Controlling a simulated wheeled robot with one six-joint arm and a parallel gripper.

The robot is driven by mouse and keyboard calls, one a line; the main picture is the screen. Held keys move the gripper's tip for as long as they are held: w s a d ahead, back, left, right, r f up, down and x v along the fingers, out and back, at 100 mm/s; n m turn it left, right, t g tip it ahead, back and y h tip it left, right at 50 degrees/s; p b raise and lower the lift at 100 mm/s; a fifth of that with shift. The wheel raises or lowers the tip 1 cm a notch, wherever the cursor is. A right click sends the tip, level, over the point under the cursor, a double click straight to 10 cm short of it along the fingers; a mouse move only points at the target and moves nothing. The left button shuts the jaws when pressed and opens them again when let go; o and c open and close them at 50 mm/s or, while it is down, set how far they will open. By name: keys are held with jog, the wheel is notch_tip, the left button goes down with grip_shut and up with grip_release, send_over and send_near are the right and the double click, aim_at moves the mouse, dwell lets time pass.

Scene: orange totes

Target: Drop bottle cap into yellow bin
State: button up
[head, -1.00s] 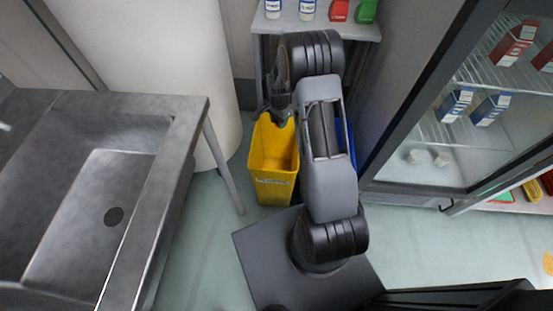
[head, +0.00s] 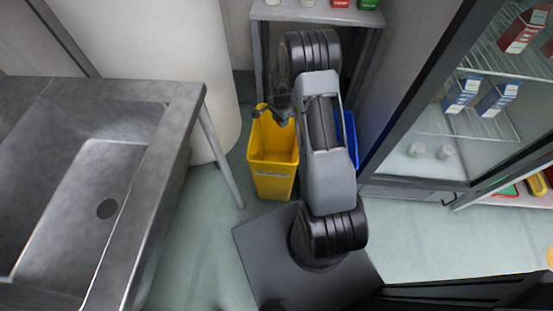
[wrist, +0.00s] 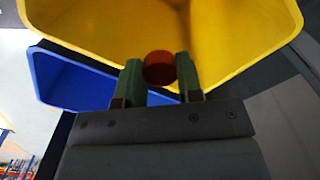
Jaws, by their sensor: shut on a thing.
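The yellow bin (head: 272,181) stands on the floor in the head view, left of my arm. Its open inside fills the top of the wrist view (wrist: 230,40). My gripper (wrist: 160,82) is shut on a red round bottle cap (wrist: 159,67), held between its two green fingertips. In the wrist view the cap shows against the bin's inside. In the head view my gripper (head: 275,112) is at the bin's top opening, and the cap cannot be made out there.
A blue bin (head: 350,140) stands right of the yellow one, partly behind my arm. A steel sink (head: 150,190) is at left. A shelf (head: 330,14) with bottles is behind. A glass-door fridge (head: 415,180) is at right.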

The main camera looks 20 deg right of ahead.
jog(key=o, duration=1)
jog(key=shift+c, duration=0.2)
notch_tip(320, 180, up, 14)
jog(key=p, duration=0.3)
